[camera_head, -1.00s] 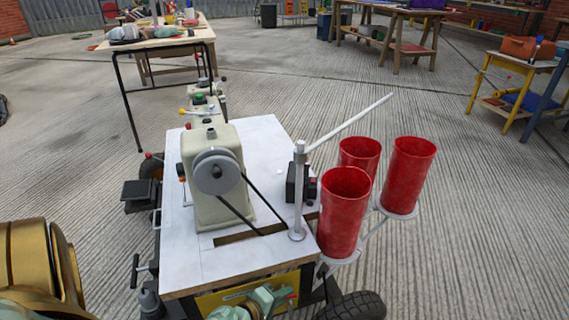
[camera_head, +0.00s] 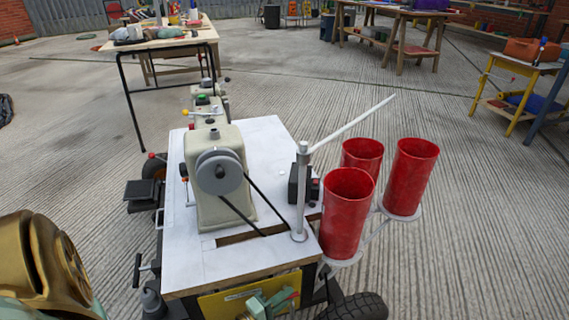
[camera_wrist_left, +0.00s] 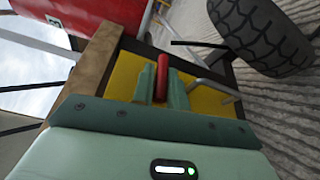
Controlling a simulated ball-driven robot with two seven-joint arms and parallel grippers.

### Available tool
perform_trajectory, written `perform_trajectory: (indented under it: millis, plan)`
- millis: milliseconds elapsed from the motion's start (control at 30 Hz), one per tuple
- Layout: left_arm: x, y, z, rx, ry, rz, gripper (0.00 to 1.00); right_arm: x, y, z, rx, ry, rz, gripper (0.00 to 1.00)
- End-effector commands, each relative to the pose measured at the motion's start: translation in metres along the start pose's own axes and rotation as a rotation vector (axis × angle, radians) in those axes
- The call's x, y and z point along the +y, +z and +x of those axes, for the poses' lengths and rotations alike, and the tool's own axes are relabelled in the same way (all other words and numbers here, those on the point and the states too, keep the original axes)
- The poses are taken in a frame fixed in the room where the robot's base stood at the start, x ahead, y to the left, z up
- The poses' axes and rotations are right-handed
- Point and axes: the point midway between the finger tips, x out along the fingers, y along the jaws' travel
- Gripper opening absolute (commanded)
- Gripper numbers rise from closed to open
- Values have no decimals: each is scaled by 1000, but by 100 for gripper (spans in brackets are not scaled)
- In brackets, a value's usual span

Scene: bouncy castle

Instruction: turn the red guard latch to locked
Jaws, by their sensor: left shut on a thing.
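The red guard latch (camera_wrist_left: 162,78) is a small red bar on a yellow panel (camera_wrist_left: 122,78) below the sewing machine tabletop. In the left wrist view my left gripper (camera_wrist_left: 163,86) has its two green fingers on either side of the bar and is shut on it. In the head view the same gripper (camera_head: 270,302) shows at the bottom edge, in front of the yellow panel (camera_head: 222,304), with only a little red of the latch (camera_head: 292,297) beside it. The latch's markings cannot be read. My right gripper is not in view.
The cart carries a cream sewing machine (camera_head: 216,170) on a white tabletop (camera_head: 262,142). Red cups (camera_head: 343,215) sit in holders on its right, beside a pole (camera_head: 301,190).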

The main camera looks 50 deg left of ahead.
Motion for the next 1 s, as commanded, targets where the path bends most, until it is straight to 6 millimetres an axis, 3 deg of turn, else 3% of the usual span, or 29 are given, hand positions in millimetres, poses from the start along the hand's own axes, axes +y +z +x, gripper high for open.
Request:
perform_trajectory:
  millis: [200, 233, 300, 667, 767, 1000]
  plan:
    - [0, -4, -1, 11, -3, -4, 0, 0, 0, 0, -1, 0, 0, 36]
    - [0, -4, -1, 11, -3, -4, 23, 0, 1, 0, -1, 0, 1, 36]
    - [0, -4, 0, 9, -2, -3, 37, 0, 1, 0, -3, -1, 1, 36]
    - [1, -2, -7, 5, 0, -1, 37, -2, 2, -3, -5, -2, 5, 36]
    - [2, -1, -22, 6, 0, -2, 37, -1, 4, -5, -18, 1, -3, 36]
    - [3, -1, -86, 7, -1, -2, 37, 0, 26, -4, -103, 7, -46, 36]
